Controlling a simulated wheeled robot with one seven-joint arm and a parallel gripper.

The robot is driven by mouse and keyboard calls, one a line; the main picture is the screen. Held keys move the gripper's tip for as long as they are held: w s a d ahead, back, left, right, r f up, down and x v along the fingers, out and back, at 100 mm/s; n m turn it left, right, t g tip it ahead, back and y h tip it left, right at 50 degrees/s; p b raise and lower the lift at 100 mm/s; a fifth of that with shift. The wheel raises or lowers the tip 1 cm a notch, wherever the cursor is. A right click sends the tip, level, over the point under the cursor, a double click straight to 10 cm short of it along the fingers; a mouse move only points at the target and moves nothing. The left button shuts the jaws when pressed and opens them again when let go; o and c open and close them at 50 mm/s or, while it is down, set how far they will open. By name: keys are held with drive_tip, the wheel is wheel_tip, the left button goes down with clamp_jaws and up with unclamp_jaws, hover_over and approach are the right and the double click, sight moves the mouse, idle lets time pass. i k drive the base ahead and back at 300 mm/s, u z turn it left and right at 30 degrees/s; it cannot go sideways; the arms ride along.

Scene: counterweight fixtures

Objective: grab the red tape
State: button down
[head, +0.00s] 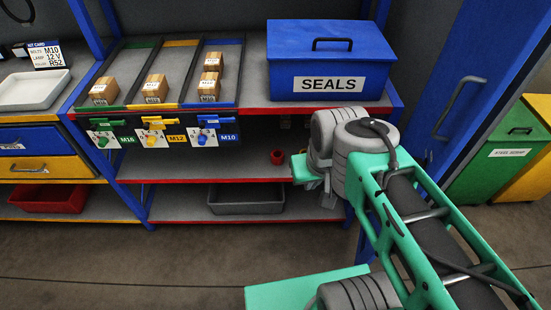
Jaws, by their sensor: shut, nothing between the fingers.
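The red tape (278,158) is a small red roll on the middle shelf (215,165), under the top shelf and left of my arm. My gripper (324,196) is at the end of my green and grey arm, to the right of the tape and lower in the picture. It is small and partly covered by my own wrist. It is shut and empty, apart from the tape. The gap in depth between the gripper and the tape cannot be told.
The top shelf with its red edge (255,110) overhangs the tape. A blue SEALS box (328,60) and lanes of small boxes (155,88) stand on it. A grey bin (245,199) is on the bottom shelf. A blue upright (366,243) stands behind my arm.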

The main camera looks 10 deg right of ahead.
sight(277, 155)
drive_tip(key=u, duration=2.85)
drive_tip(key=i, duration=0.25)
drive_tip(key=z, duration=1.55)
drive_tip(key=i, duration=0.2)
drive_tip(key=u, duration=0.05)
